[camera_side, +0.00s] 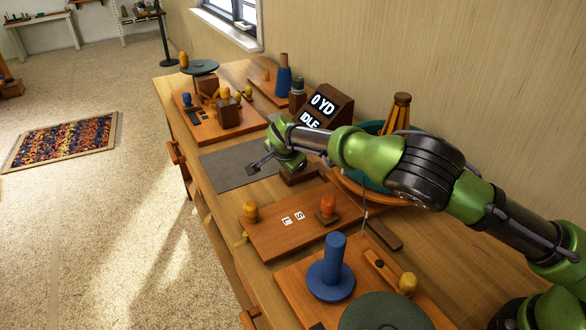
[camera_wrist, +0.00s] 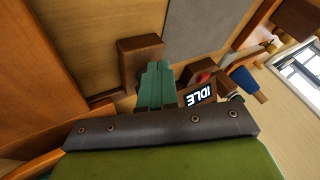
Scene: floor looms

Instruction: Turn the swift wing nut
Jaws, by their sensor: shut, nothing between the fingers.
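I cannot make out the swift wing nut for certain in either view. A wooden post-like frame (camera_side: 400,108) with a teal round part stands behind my arm at the wall side; my arm hides much of it, and I cannot tell whether it is the swift.
A display (camera_side: 323,105) reads "0 YD" and "IDLE". The grey mat (camera_side: 235,170) is bare. A board (camera_side: 290,240) with orange knobs and white labels lies nearer. A blue peg (camera_side: 333,262) stands at the front. Another board (camera_side: 205,128) with knobs lies at the far end.

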